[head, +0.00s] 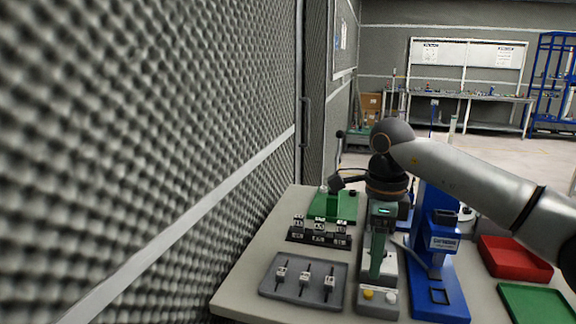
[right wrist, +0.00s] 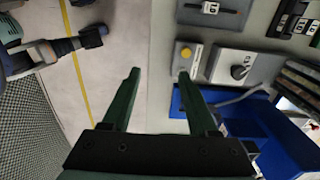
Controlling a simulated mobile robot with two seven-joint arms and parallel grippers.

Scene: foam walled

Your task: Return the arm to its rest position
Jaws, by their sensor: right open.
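My right arm comes in from the right in the head view and bends down at the wrist. My right gripper (head: 378,258) hangs with its green fingers pointing down, over a grey box with yellow and white buttons (head: 378,302). In the right wrist view the two green fingers (right wrist: 160,75) stand apart with nothing between them. The button box also shows there, beside the right finger (right wrist: 186,54). I do not see my left gripper in the head view.
The table (head: 240,285) stands beside a foam wall (head: 150,150). It bears a grey tray (head: 268,286) with three small parts, a black rack (head: 318,240), a green fixture (head: 345,207), a blue press (head: 440,300), a red tray (head: 513,258) and a green tray (head: 535,303). Floor lies beyond.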

